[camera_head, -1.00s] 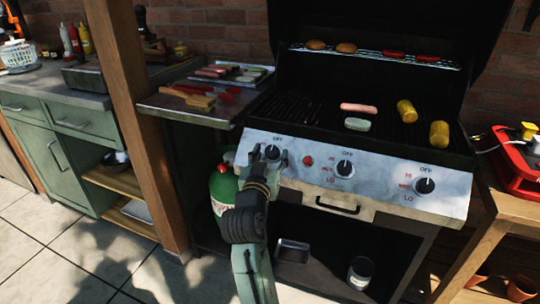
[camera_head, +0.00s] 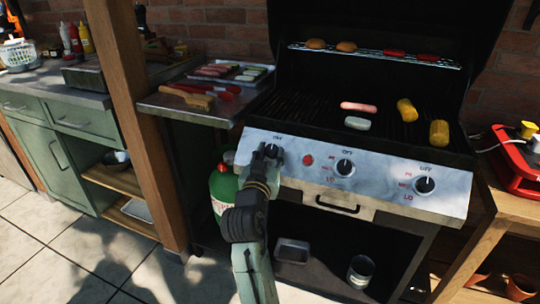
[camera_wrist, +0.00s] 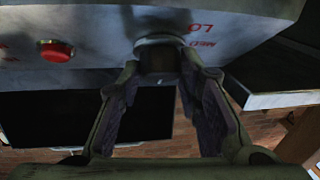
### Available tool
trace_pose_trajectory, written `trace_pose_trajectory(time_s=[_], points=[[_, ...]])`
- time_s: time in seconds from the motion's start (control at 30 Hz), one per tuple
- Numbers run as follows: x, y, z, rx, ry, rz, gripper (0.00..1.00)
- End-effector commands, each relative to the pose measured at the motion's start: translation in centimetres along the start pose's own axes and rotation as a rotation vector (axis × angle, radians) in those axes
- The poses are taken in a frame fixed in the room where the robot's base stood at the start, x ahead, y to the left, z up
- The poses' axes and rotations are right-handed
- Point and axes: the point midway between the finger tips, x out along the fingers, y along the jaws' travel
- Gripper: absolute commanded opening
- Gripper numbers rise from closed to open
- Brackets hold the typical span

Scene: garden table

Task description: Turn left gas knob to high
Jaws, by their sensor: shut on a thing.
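The left gas knob (camera_head: 272,150) is a dark knob at the left end of the grill's grey front panel, under an OFF mark. My gripper (camera_head: 266,158) reaches it from the front and is shut on it, with the fingers hiding much of the knob. In the wrist view, my gripper's two fingers (camera_wrist: 160,82) stand on either side of the knob (camera_wrist: 158,58), whose pale round base touches the panel. Upside-down red LO and MED marks show to the right of it. The knob's exact pointer direction is hard to see.
A red button (camera_head: 308,160), a middle knob (camera_head: 345,167) and a right knob (camera_head: 424,185) share the panel. The oven-like handle (camera_head: 338,208) sits below. A green gas bottle (camera_head: 222,188) stands left of my arm. A wooden post (camera_head: 135,110) rises further left.

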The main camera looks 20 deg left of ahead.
Motion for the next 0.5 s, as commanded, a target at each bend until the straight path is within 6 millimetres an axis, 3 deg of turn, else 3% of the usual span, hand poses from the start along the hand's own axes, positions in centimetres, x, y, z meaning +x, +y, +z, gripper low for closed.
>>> trace_pose_trajectory(time_s=[0.5], points=[[0.08,0.59,-0.63,-0.172,-0.019,-0.176,0.04]])
